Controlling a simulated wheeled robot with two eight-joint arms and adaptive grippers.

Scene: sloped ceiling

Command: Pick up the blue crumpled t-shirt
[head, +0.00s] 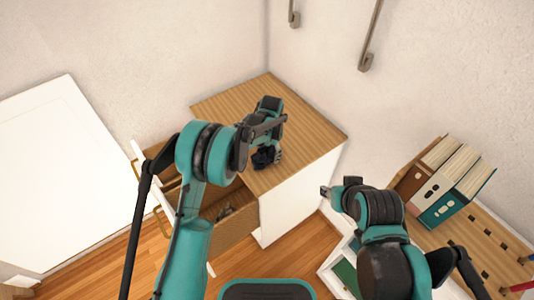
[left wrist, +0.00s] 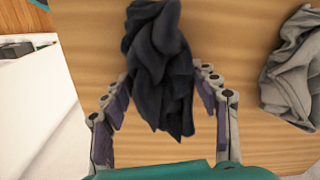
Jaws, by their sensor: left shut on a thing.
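The t-shirt (left wrist: 160,65) is a dark navy crumpled cloth, seen in the left wrist view between the two fingers of my left gripper (left wrist: 162,82). The left gripper is shut on it above the wooden top (left wrist: 85,45). In the head view the t-shirt (head: 263,158) is a small dark bundle below the left gripper (head: 269,152), near the front edge of the cabinet top. I cannot tell whether its lower part touches the wood. My right gripper (head: 328,192) is in front of the cabinet's right side; its jaws are too small to read.
A grey crumpled cloth (left wrist: 296,72) lies on the wood to the right in the left wrist view. The cabinet (head: 318,128) has open drawers (head: 232,229) at its front left. Binders (head: 452,188) stand on a pegged wooden surface at the right. The cabinet top's back is clear.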

